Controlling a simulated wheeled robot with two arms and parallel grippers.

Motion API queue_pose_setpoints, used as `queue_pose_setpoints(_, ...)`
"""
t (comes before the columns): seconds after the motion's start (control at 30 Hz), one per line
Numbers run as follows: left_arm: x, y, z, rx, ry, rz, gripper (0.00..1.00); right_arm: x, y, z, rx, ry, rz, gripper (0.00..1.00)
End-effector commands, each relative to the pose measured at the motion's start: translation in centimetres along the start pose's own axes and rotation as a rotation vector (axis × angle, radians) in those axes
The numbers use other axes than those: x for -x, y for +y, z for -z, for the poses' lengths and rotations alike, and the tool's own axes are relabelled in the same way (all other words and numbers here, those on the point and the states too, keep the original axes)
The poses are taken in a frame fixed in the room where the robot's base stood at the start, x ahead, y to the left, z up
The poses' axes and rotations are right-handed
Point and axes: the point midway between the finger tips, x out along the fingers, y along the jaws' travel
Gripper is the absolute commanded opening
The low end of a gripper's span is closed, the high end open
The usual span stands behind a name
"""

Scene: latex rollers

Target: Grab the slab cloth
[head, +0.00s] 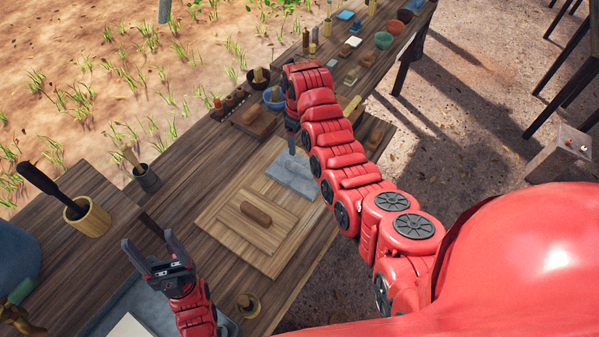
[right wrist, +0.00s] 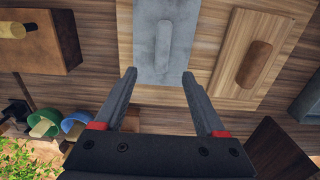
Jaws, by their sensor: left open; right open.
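My right gripper (head: 291,150) points down over the sheet in the head view. In the right wrist view my right gripper (right wrist: 159,76) is open and empty, its fingertips near the sheet's edge; whether they touch it I cannot tell. My left gripper (head: 149,242) is open and empty at the lower left, away from the sheet.
A wooden board (head: 222,220) with a brown handle (head: 257,212) lies beside the sheet. Bowls, a rack and small tools line the table's far part. A wooden cup (head: 91,217) with a brush stands at left. A grey tray (head: 155,305) lies near my left gripper.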

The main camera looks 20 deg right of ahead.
Motion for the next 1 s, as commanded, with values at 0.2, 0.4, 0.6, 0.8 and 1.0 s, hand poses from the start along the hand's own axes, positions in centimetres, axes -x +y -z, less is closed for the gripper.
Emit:
queue_pose_setpoints(0.2,1.8,0.1,-0.3,0.0,0.0,0.0,0.7,-5.5,-0.1,-0.1,-0.001,-0.003,0.003,0.72)
queue_pose_setpoints(0.4,2.6,0.1,-0.4,0.0,0.0,0.0,0.7,-7.5,0.0,0.0,-0.001,0.001,0.0,0.72)
queue_pose_setpoints(0.6,2.7,0.1,-0.5,0.0,0.0,0.0,0.7,-8.7,-0.2,-0.1,-0.001,0.002,-0.001,0.72)
queue_pose_setpoints(0.8,4.5,0.2,-0.8,0.0,0.0,0.0,0.7,-12.5,-0.6,-0.5,-0.001,-0.002,0.001,0.72)
queue_pose_setpoints(1.0,4.5,0.2,-0.8,0.0,0.0,0.0,0.7,-12.8,-0.5,-0.3,-0.001,0.003,-0.002,0.72)
